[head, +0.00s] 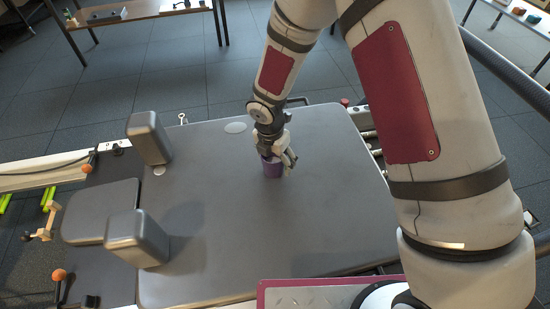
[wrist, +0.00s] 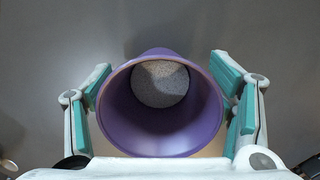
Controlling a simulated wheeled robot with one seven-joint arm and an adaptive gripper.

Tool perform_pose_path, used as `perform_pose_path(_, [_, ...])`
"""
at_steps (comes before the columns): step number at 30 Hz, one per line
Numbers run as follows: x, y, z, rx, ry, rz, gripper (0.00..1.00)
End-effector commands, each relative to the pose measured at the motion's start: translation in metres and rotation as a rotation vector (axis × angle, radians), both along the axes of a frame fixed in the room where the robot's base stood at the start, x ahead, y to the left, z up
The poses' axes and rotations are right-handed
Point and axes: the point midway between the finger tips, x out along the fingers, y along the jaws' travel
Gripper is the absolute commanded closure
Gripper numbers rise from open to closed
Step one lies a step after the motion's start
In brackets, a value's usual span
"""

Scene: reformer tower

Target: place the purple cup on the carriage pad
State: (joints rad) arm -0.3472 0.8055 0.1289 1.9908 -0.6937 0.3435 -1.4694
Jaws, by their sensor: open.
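The purple cup (head: 273,170) stands upright on the grey carriage pad (head: 250,235), toward the pad's far middle. In the wrist view, I look down into the open mouth of the purple cup (wrist: 160,125) and see a pale speckled disc at its bottom. My gripper (head: 282,158) is low over the cup, its fingers open on either side of it. The teal finger pads show left and right of the rim in the wrist view. My gripper and arm partly hide the cup's top in the head view.
Two grey shoulder blocks (head: 149,138) (head: 137,238) and a grey headrest (head: 100,212) are at the pad's left end. A pale round disc (head: 236,127) lies near the far edge. A pink-rimmed tray (head: 310,294) is at the near edge. The pad's middle is clear.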

Motion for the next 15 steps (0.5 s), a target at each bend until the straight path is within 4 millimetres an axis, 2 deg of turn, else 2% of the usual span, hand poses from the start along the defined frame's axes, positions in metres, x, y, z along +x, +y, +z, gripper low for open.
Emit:
perform_pose_path(5, [-0.001, 0.001, 0.018, 0.0, -0.001, -0.001, 0.25])
perform_pose_path(15, [-0.01, 0.007, 0.087, 0.002, -0.003, -0.001, 0.25])
